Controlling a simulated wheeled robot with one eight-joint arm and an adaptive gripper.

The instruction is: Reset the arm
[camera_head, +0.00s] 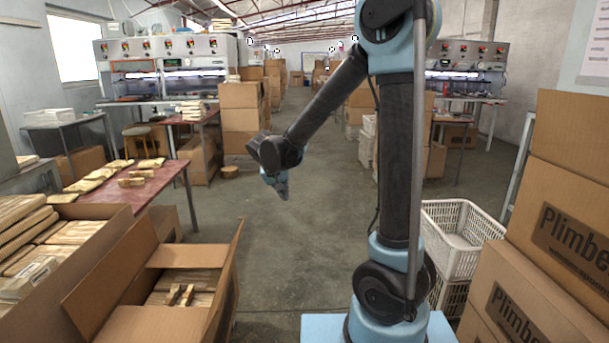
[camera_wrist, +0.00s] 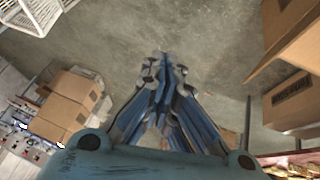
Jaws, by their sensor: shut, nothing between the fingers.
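My gripper (camera_head: 281,191) hangs at the end of my raised arm, above the bare floor in the middle of the aisle. In the wrist view my gripper (camera_wrist: 164,72) is shut, with its blue fingers together and nothing between them. It touches nothing in either view. My arm bends at the elbow high in the picture, and the forearm slopes down to the left.
An open cardboard box (camera_head: 150,255) with wooden pieces stands at the lower left, near a red table (camera_head: 140,192) with wooden bundles. White crates (camera_head: 455,240) and stacked cartons (camera_head: 560,230) stand at the right. The concrete floor (camera_head: 285,245) between is clear.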

